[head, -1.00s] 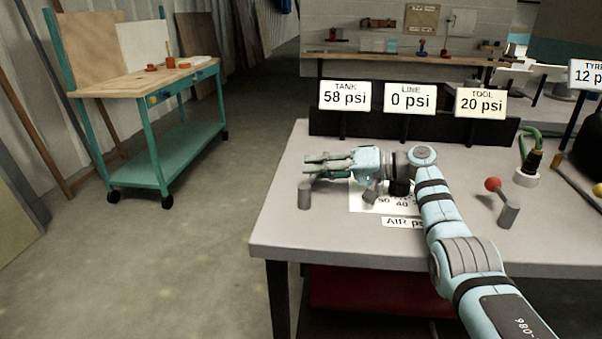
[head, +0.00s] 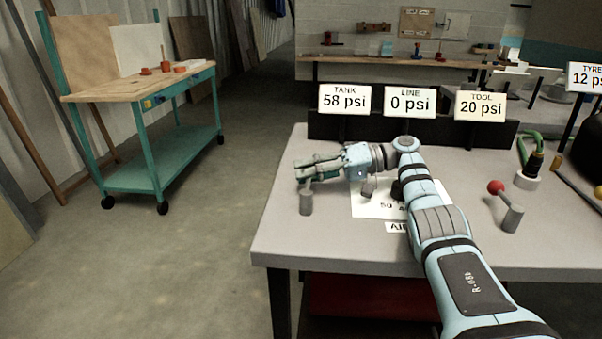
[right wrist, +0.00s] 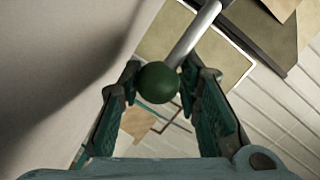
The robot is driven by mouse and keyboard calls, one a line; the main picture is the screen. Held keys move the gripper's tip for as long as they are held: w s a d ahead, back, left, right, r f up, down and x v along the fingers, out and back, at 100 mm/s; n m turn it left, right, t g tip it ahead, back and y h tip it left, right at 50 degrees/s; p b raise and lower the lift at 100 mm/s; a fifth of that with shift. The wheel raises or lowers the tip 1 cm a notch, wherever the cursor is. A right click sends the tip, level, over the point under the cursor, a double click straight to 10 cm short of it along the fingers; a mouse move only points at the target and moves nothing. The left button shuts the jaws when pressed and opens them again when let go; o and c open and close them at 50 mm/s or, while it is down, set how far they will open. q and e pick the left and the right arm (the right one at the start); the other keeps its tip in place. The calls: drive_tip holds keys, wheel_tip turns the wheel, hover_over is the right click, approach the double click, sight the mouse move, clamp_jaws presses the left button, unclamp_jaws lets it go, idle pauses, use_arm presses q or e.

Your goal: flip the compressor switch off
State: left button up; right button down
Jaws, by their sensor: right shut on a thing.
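A green ball knob (right wrist: 157,83) on a metal rod (right wrist: 193,35) sits between the two fingers of my right gripper (right wrist: 160,90) in the right wrist view. In the head view my right gripper (head: 305,169) is over a short grey post (head: 306,202) at the left of the grey bench (head: 290,243). The fingers hide the ball there. The gripper is shut on the knob. No label naming the switch is readable. My left gripper is not in view.
A red-knobbed lever (head: 496,187) stands at the right of the bench. A white dial card (head: 372,208) lies partly under my right arm. A wheeled teal cart (head: 150,130) stands left.

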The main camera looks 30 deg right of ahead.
drive_tip(key=shift+s+a+f, duration=0.1)
drive_tip(key=shift+f, duration=0.2)
drive_tip(key=c, duration=1.6)
unclamp_jaws()
drive_tip(key=shift+o, duration=0.8)
drive_tip(key=shift+r, duration=0.1)
